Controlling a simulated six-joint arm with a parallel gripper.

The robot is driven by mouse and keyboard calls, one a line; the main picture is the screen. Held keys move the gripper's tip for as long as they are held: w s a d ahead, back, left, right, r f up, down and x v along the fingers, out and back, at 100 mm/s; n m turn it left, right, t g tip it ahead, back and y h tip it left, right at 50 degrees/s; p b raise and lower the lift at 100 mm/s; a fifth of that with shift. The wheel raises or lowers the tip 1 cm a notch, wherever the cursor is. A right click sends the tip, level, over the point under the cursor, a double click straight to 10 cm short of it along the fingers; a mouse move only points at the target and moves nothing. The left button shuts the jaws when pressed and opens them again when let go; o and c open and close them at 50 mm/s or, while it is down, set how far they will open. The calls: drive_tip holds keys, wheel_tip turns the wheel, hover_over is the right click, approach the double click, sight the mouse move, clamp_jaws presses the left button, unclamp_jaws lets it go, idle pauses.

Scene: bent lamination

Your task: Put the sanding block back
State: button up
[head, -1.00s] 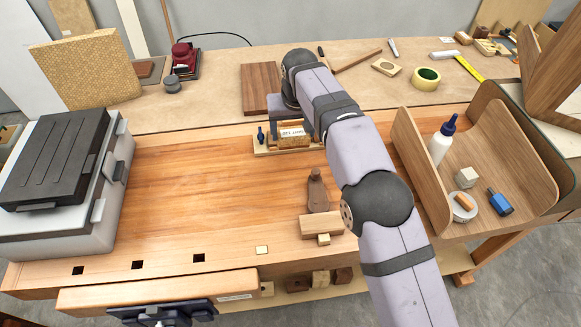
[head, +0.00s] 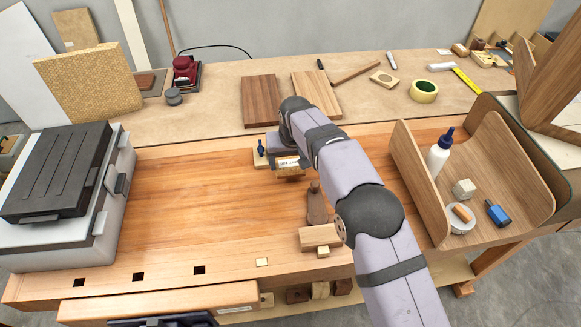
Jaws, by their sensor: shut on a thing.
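My gripper (head: 288,166) is low over the middle of the workbench, at the end of my arm. It is shut on a small tan-brown block, apparently the sanding block (head: 289,173), just in front of a pale wooden base (head: 261,158) with a dark blue peg. The fingers and my wrist hide most of the block. A white label with dark lettering shows just above it. I cannot tell whether the block touches the bench or the base.
A brown wooden tool (head: 317,206) and a wooden block (head: 320,236) stand close in front. A curved wooden tray (head: 421,188) at the right holds a glue bottle (head: 439,152), a pale cube and a blue item. The bench left of my gripper is clear.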

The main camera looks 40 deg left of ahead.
sight(291, 166)
drive_tip(key=shift+f+p, duration=0.5)
drive_tip(key=shift+f, duration=1.1)
drive_tip(key=shift+f, duration=0.1)
drive_tip(key=o, duration=1)
